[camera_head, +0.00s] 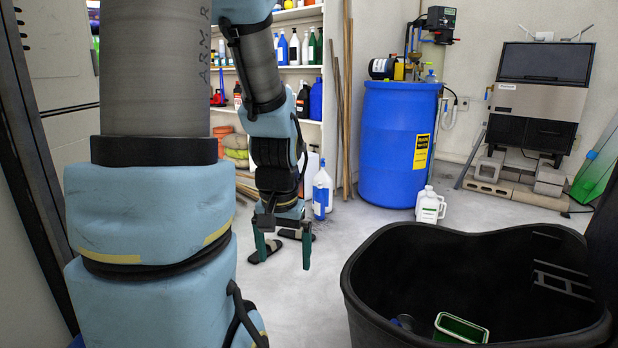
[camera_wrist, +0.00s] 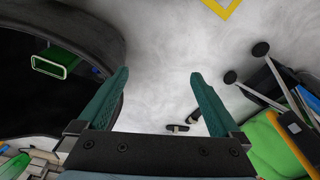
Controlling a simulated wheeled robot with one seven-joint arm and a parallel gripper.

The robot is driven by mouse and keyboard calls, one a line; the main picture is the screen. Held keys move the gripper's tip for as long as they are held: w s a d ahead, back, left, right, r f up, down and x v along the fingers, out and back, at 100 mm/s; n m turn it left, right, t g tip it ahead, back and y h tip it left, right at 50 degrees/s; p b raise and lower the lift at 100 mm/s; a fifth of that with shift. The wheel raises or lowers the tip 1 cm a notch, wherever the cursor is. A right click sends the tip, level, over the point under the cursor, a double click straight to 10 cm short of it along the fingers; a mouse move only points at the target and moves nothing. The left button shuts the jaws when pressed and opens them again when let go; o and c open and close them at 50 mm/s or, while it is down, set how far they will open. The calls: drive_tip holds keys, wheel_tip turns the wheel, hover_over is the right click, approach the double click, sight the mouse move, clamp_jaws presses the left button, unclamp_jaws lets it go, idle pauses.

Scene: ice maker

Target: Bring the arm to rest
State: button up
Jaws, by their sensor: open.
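My gripper (camera_head: 282,254) hangs below my blue-sleeved arm in the head view, pointing down over the pale floor. Its two green fingers are spread apart with nothing between them. In the wrist view, the open fingers of my gripper (camera_wrist: 160,100) show bare floor between them. My arm hangs left of the black bin and touches nothing that I can see.
A large black bin (camera_head: 372,290) stands at front right, with a green container (camera_head: 460,328) inside. A blue barrel (camera_head: 395,150), white jugs (camera_head: 430,207) and an ice maker (camera_head: 540,95) stand behind. Black sandals (camera_head: 265,251) lie on the floor near my gripper.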

wheel_tip(320, 180, up, 30)
drive_tip(key=s+a+n+p, duration=0.1)
drive_tip(key=p, duration=2.8)
drive_tip(key=shift+s+a+n, duration=0.3)
drive_tip(key=shift+s+a, duration=0.05)
drive_tip(key=shift+f, duration=0.1)
